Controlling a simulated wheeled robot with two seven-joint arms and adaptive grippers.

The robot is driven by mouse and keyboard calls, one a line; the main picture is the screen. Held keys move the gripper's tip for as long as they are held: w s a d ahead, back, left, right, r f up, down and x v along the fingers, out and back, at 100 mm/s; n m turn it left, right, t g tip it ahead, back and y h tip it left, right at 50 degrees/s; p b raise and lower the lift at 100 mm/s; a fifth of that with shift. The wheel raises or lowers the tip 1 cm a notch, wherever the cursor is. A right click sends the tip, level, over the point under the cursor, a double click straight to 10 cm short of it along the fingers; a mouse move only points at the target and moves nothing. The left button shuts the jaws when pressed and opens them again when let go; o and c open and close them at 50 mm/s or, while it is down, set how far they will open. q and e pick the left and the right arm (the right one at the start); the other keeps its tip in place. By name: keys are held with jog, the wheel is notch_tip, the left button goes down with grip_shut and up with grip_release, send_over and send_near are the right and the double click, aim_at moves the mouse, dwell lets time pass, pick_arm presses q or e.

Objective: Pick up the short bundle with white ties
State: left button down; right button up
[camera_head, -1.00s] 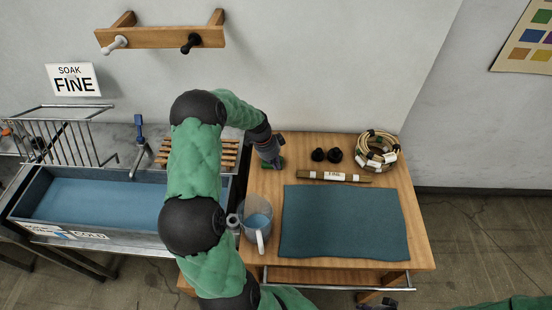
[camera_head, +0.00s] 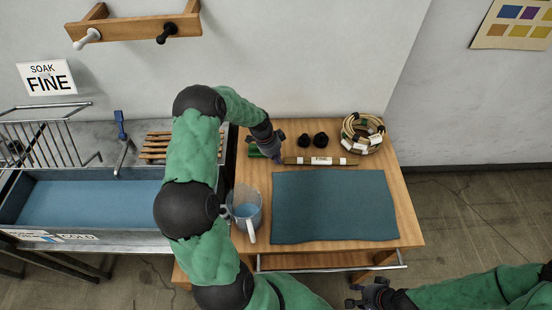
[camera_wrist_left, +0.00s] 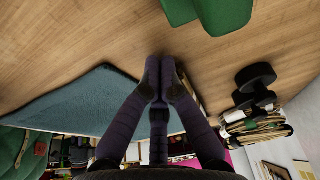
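A short brown bundle (camera_head: 343,161) with white bands and a FINE label (camera_head: 320,161) lies flat near the back of the wooden table, just behind the blue mat. My left gripper (camera_head: 277,158) points down at the bundle's left end. In the left wrist view its fingertips (camera_wrist_left: 160,72) are drawn together, with nothing visibly held between them. Part of the bundle seems to show behind the fingers there, mostly hidden. My right gripper (camera_head: 372,293) is low in the head view, away from the bundle; its fingers are too unclear to read.
A green block (camera_head: 254,152) sits just left of my left gripper. The blue mat (camera_head: 335,207) is bare. A jug (camera_head: 246,213) stands left of it.

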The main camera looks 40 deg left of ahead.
aim_at(321, 161)
pick_arm(q)
jog(key=w+d+b, duration=0.1)
jog(key=w+d, duration=0.4)
jog(key=d, duration=0.1)
jog(key=w+d+b, duration=0.1)
jog(key=w+d, duration=0.4)
jog(key=d, duration=0.1)
jog(key=w+d+b, duration=0.2)
jog(key=w+d, duration=0.3)
jog(key=d, duration=0.1)
jog(key=shift+a, duration=0.1)
